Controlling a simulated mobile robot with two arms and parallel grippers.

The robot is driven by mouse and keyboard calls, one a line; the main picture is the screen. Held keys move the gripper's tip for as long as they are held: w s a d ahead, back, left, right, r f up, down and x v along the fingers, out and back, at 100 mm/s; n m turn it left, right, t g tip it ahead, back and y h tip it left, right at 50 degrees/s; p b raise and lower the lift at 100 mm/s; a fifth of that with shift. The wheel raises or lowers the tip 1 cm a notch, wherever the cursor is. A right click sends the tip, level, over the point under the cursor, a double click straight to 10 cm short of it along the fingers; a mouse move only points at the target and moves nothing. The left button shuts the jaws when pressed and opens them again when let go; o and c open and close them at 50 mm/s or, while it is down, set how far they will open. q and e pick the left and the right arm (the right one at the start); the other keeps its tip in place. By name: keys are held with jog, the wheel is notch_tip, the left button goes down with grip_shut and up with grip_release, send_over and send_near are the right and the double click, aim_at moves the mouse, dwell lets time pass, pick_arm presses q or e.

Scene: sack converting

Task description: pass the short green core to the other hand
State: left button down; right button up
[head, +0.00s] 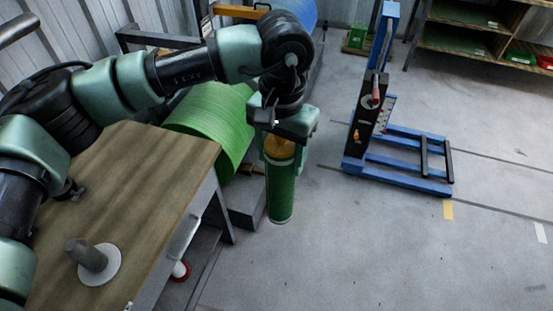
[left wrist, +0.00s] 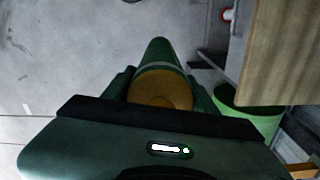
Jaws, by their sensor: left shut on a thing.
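The short green core (head: 281,195) hangs upright below my left gripper (head: 279,147), in the middle of the head view. My left gripper is shut on its upper end, where an orange-brown part shows between the fingers. In the left wrist view the core (left wrist: 158,55) points away from the camera, its brown end nearest, with a finger on each side. The core is held in the air, clear of the table, with floor behind it. My right gripper is not in view.
A wooden-topped table (head: 135,175) stands at left, with a grey peg on a white disc (head: 100,265). A large green roll (head: 215,118) lies behind it. A blue stand (head: 400,160) is at right, shelves at the back right. The floor at front right is clear.

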pick_arm(q)
jog(key=a+r+n, duration=0.4)
jog(key=a+n, duration=0.1)
jog(key=a, duration=0.2)
jog(key=d+f, duration=0.1)
jog(key=d, duration=0.1)
jog(key=d+f, duration=0.2)
jog(key=d, duration=0.1)
jog(key=d+f, duration=0.1)
jog(key=d, duration=0.1)
jog(key=shift+d+f, duration=0.2)
jog(key=shift+d, duration=0.15)
jog(key=s+a+r+m, duration=0.2)
jog(key=a+m, duration=0.1)
jog(key=a, duration=0.2)
jog(key=s+a+r+m, duration=0.2)
jog(key=a+r+m, duration=0.1)
jog(key=a, duration=0.3)
jog(key=w+d+f+m, duration=0.4)
jog(key=f, duration=0.1)
jog(key=s+a+r+n, duration=0.6)
jog(key=a+r+n, duration=0.2)
jog(key=r, duration=0.2)
jog(key=w+d+n, duration=0.4)
jog(key=w+d, duration=0.4)
jog(key=d, duration=0.2)
jog(key=shift+f, duration=0.1)
